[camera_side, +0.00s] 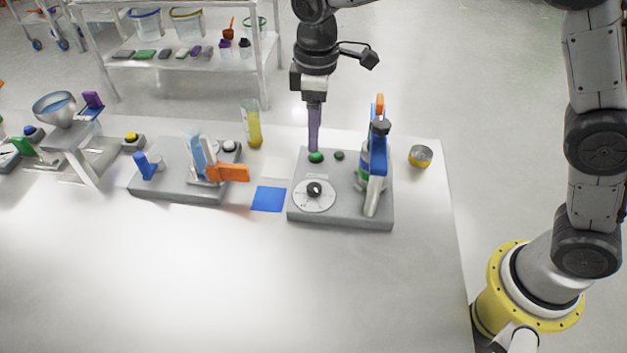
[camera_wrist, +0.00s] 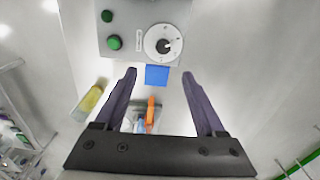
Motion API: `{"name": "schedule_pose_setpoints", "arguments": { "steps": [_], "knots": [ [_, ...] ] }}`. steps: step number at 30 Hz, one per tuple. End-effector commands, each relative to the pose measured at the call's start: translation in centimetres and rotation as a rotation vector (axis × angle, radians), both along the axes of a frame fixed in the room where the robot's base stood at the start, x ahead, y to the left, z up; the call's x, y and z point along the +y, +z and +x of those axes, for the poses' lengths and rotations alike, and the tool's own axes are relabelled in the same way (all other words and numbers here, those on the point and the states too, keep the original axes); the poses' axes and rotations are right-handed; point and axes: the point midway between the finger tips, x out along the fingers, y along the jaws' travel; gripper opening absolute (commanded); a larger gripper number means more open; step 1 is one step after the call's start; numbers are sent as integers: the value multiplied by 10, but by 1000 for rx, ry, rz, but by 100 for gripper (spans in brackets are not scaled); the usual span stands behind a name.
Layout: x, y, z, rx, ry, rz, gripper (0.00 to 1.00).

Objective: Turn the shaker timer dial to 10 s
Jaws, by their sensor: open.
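The timer dial (camera_side: 315,190) is a black knob on a round white scale plate, on the front left of a grey base (camera_side: 345,218). In the wrist view the dial (camera_wrist: 164,42) lies beyond my fingertips, near the top. Its scale marks are too small to read, so I cannot tell its setting. My gripper (camera_side: 314,150) has purple fingers pointing down, and in the side view their tips appear just above a green button (camera_side: 316,157), behind the dial. In the wrist view my gripper (camera_wrist: 159,74) is open, with nothing held between its fingers.
A blue and white clamp-like device (camera_side: 376,165) stands on the base's right. A blue square (camera_side: 268,199) lies left of the base. Further left are a yellow bottle (camera_side: 252,125) and another grey base (camera_side: 180,190) with an orange handle. The table front is clear.

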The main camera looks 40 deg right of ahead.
Motion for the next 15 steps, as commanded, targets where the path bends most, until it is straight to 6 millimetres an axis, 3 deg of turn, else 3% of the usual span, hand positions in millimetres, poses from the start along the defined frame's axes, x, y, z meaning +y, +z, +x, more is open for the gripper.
{"name": "schedule_pose_setpoints", "arguments": {
  "steps": [8, 15],
  "knots": [
    [6, -28, -3, 19, 14, -7, 72],
    [5, -75, -4, 21, 13, -8, 72]
  ]
}}
